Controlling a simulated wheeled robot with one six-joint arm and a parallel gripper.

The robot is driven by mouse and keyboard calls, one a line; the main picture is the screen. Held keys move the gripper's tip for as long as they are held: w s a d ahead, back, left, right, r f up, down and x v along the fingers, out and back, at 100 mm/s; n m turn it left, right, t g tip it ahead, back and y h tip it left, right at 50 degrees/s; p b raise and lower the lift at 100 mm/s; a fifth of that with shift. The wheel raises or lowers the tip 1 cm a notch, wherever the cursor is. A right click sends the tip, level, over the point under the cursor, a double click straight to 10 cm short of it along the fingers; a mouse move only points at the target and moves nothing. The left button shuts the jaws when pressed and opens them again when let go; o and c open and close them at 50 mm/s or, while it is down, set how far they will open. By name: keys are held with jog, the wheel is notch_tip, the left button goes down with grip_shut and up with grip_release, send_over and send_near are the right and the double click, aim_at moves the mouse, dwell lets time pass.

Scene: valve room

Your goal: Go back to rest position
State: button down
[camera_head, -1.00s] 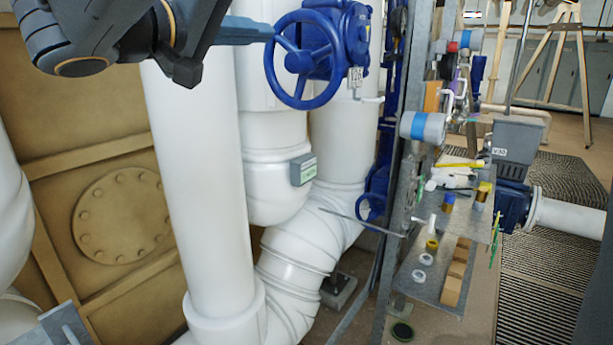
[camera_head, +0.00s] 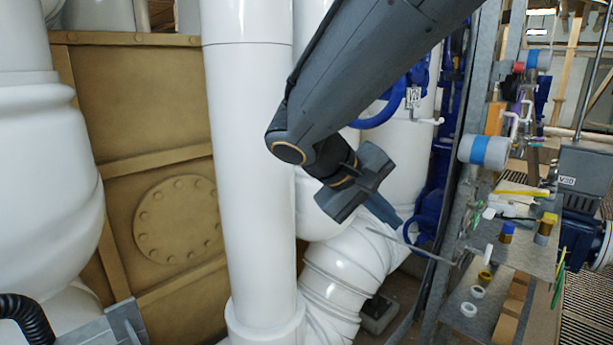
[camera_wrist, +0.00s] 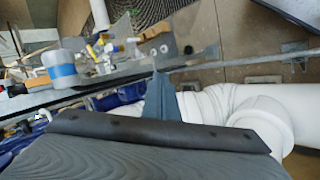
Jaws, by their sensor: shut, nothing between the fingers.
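My gripper (camera_head: 384,211) hangs below my dark grey arm in the middle of the head view, in front of the white pipes. Its blue-grey fingers are together and hold nothing, pointing down and right. In the wrist view the gripper's fingers (camera_wrist: 162,97) appear as one narrow closed shape, over the white pipe and the metal frame. The blue valve handwheel (camera_head: 382,107) is mostly hidden behind my arm.
A white vertical pipe (camera_head: 250,170) stands left of my gripper. A metal shelf (camera_head: 515,255) with small parts and a blue-banded cylinder (camera_head: 484,151) are on the right. A thin rod (camera_head: 420,250) sticks out leftward from the rack, close below the gripper.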

jog(key=s+d+f+m+g+y, duration=0.1)
jog(key=s+f+y, duration=0.3)
jog(key=f, duration=0.5)
jog(key=s+d+f+m+g+y, duration=0.2)
jog(key=s+d+f+y, duration=0.1)
jog(key=s+f, duration=0.4)
jog(key=shift+f+m+y, duration=0.3)
jog(key=shift+f+y, duration=0.4)
jog(key=shift+f, duration=0.75)
